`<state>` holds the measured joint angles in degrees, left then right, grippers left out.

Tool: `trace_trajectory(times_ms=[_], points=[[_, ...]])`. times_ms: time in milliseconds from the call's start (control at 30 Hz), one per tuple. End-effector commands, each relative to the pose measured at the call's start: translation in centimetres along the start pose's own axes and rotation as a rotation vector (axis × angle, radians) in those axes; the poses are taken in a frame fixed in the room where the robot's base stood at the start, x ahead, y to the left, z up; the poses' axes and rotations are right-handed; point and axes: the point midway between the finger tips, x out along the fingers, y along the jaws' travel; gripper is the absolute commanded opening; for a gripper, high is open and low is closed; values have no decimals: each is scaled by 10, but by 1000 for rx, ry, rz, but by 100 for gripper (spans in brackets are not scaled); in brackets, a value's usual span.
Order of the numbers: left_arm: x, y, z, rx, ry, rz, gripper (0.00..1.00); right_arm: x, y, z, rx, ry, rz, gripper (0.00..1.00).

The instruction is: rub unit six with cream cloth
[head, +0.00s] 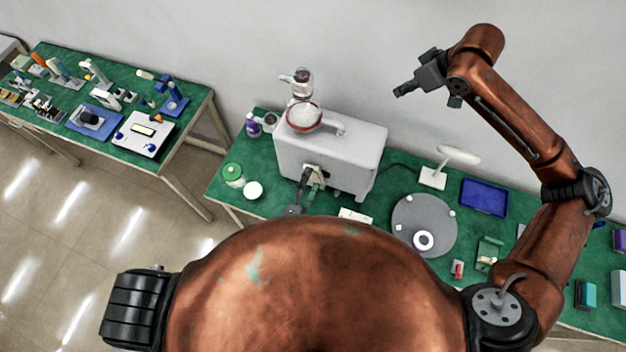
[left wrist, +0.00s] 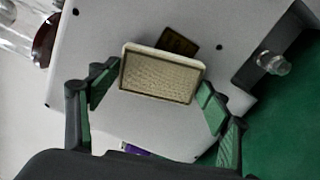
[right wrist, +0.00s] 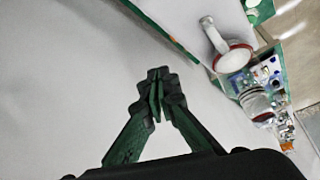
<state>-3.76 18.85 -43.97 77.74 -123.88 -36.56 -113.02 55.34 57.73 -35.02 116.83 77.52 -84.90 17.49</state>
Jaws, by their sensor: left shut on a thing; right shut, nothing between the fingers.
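My left gripper (head: 313,175) is at the front face of a white boxy machine (head: 345,150) on the green table. It is shut on a cream textured pad (left wrist: 160,75), which looks like the cream cloth, with one finger at each end. The pad is over the machine's white face and partly covers a dark label (left wrist: 178,42). I cannot tell whether it touches the face. No unit number is legible, so I cannot confirm this is unit six. My right gripper (head: 400,92) is shut and empty, raised in front of the wall at the right.
A red-rimmed dish (head: 304,116) sits atop the machine. A grey round plate (head: 424,225), a white stand (head: 434,177) and a blue tray (head: 483,197) lie right. Another crowded table (head: 194,98) stands at the far left.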

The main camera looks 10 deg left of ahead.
Motion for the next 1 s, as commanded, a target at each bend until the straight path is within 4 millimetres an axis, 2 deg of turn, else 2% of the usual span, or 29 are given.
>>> trace_trajectory(times_ms=[500, 1000], points=[[-51, -2, 1, 1, -2, -6, 52, 0, 0, 0, 0, 0, 0, 0], [-55, 0, 2, 0, -2, -6, 52, -2, 0, -1, 0, 0, 0, 0]])
